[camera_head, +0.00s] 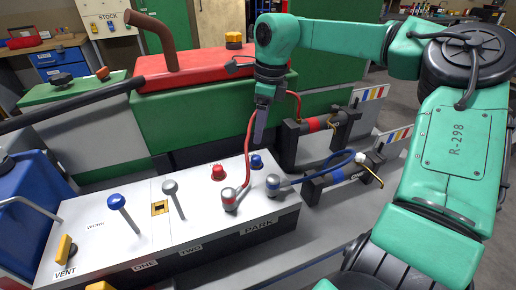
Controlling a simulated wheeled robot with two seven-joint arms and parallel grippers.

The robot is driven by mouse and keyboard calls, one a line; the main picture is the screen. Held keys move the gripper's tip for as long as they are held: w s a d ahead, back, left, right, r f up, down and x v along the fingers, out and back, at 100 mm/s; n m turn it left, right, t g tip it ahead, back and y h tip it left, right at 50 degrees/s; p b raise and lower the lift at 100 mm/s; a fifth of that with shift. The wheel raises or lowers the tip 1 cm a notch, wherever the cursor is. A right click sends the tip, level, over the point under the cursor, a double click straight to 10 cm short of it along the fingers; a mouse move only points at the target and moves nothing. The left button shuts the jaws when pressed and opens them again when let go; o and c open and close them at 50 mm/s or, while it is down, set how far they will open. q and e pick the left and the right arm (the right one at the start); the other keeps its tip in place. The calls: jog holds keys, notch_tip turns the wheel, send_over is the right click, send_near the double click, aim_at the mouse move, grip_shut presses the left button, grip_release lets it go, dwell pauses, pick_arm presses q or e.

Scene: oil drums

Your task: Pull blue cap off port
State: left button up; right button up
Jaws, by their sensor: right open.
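A small blue cap (257,162) sits on the right part of the white control panel (105,236), near its back edge. The port under it is hidden by the cap. My right gripper (259,138) points down just above the blue cap; it is open, with its fingers seen nearly edge-on and nothing visible between them. I cannot tell the exact gap between fingertips and cap, but the cap looks free of them. My left gripper is not in view.
A red cap (218,173) sits left of the blue one. A red hose (249,140) rises close by my right gripper from a grey fitting (229,198). A blue hose (322,172) runs right from another grey fitting (273,185). Levers with knobs (116,201) stand on the panel's left.

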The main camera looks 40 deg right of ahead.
aim_at(256, 157)
jog(key=f, duration=0.6)
jog(key=w+f, duration=0.1)
jog(key=f, duration=0.3)
jog(key=shift+a, duration=0.35)
jog(key=shift+c, duration=0.3)
grip_shut()
jog(key=shift+r+p, duration=0.35)
jog(key=shift+r, duration=0.25)
jog(key=shift+r, duration=0.55)
jog(key=shift+r+p, duration=0.1)
jog(key=shift+p, duration=0.2)
jog(key=shift+r+p, duration=1.25)
jog(key=shift+r, duration=0.7)
